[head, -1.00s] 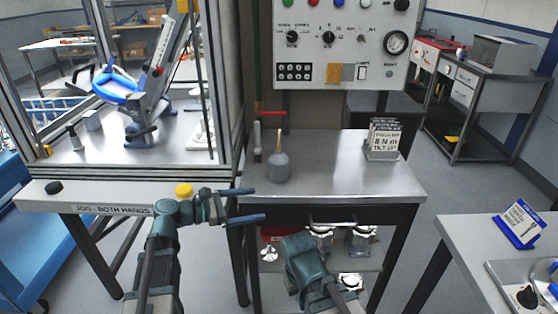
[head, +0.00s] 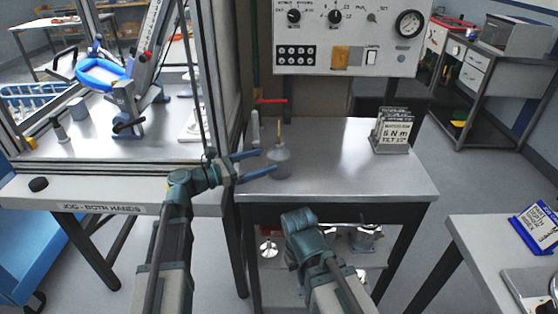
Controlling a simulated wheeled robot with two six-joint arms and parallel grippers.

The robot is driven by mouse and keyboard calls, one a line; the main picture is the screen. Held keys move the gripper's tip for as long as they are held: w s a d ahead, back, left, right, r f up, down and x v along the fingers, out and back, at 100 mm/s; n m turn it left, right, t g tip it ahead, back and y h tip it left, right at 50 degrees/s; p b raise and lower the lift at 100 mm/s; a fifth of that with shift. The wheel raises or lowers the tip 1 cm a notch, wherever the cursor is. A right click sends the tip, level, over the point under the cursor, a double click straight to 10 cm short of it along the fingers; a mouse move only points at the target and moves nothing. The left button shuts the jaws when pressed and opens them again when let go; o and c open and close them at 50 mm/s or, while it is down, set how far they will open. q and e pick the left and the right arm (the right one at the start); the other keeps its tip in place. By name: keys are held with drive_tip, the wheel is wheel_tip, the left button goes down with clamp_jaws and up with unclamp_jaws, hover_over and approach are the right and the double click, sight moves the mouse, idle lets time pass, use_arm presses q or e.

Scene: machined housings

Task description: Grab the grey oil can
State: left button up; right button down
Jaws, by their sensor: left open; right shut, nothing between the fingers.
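The grey oil can (head: 279,160), with a rounded body and a thin yellowish spout pointing up, stands upright at the left of the metal bench top (head: 340,175). My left gripper (head: 267,161) is open, with its two blue fingers pointing right toward the can. The fingertips are at the can's left side, one finger behind and one in front. I cannot tell whether they touch it. My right arm shows its teal wrist (head: 300,222) low in front of the bench; its gripper fingers are hidden.
A grey bottle-like item (head: 255,127) stands behind the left gripper. A card holder (head: 392,130) stands at the bench's right. A control panel (head: 350,40) hangs above the back. A framed machine enclosure (head: 205,100) borders the left. The bench's middle is clear.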

sight(272, 158)
use_arm(q)
drive_tip(key=shift+x, duration=1.75)
drive_tip(key=x, duration=0.5)
drive_tip(key=shift+s+d+f, duration=0.1)
drive_tip(key=shift+d, duration=0.1)
drive_tip(key=c, duration=1.4)
drive_tip(key=shift+o, duration=0.2)
drive_tip(key=shift+r+p, duration=0.75)
drive_tip(key=shift+r, duration=0.15)
drive_tip(key=shift+r+p, duration=1)
drive_tip(key=s+a, duration=0.3)
drive_tip(key=s, duration=0.4)
drive_tip(key=s+a+r+p, duration=0.1)
drive_tip(key=s+a, duration=0.3)
drive_tip(key=s, duration=0.3)
drive_tip(key=shift+s, duration=0.2)
